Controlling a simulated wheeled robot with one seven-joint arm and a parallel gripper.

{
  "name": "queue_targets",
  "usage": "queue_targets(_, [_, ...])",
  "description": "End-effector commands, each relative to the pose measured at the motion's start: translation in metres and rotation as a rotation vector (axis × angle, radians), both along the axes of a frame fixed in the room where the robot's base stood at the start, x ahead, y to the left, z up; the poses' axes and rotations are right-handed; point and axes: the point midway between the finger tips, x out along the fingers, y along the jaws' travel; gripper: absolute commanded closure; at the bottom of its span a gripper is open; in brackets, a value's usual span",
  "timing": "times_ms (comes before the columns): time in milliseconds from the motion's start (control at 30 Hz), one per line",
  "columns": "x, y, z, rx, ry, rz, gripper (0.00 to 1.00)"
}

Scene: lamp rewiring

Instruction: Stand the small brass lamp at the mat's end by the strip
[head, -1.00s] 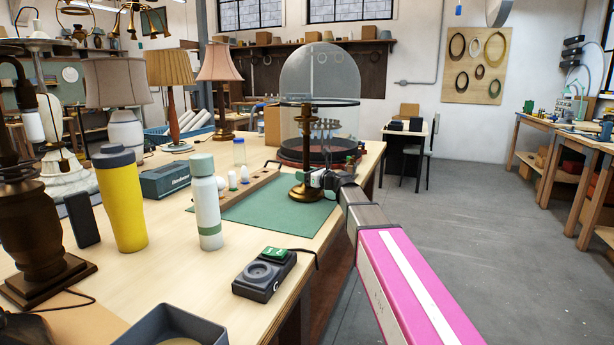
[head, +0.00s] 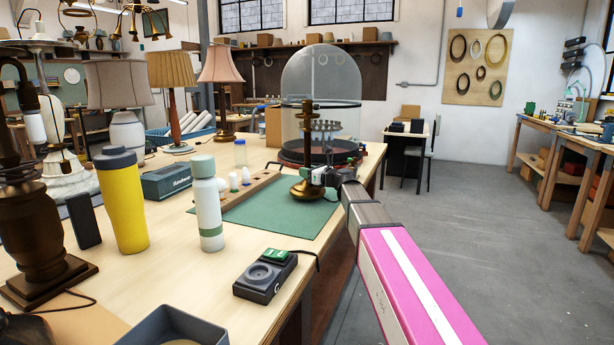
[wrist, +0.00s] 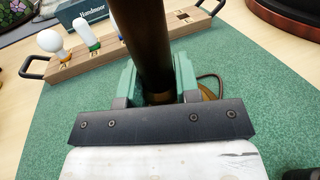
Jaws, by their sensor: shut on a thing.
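The small brass lamp (head: 308,148) stands upright over the green mat (head: 300,218), towards its far side. My gripper (head: 317,176) is shut on its stem, low down, just above the round base. In the wrist view the dark stem (wrist: 143,45) rises between the green finger pads (wrist: 155,82). Most of the base is hidden there, and I cannot tell whether it touches the mat. The wooden strip (head: 262,184), with bulbs in it, lies along the mat's left edge. It also shows across the top of the wrist view (wrist: 109,57), apart from the lamp.
A glass dome (head: 320,75) on a dark round base stands just behind the lamp. A pale bottle (head: 209,205) and a yellow bottle (head: 122,205) stand left of the mat. A black switch box (head: 264,280) lies in front. The mat's front part is clear.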

Motion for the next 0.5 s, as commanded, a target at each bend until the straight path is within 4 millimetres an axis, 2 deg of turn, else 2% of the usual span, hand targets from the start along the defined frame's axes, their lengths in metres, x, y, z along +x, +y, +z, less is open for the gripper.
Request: queue_targets(500, [0.0, 0.0, 0.024, 0.003, -0.001, 0.0, 1.0])
